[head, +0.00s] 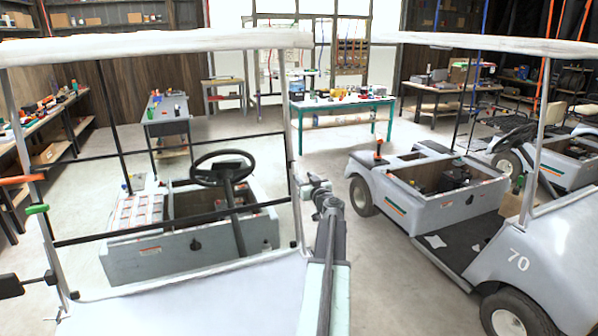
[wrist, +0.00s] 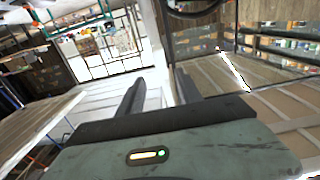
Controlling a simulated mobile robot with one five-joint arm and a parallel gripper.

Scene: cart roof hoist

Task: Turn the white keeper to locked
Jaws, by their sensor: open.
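I cannot make out the white keeper for certain in either view. The near cart's pale roof (head: 150,43) stands on thin grey posts. On its left post sit an orange lever-like part (head: 22,180) and, just below, a green one (head: 37,209). My gripper is open and empty in the wrist view (wrist: 160,88), with its two dark fingers apart and nothing between them. In the head view my arm reaches up beside the cart's right post (head: 295,150). The fingertips are too small there to tell whether they touch anything.
The near cart's steering wheel (head: 224,168) stands behind the dark crossbars. A second cart (head: 440,195) marked 70 is at the right, with clear floor between the carts. A green-legged table (head: 342,104) and a grey bench (head: 167,115) stand behind.

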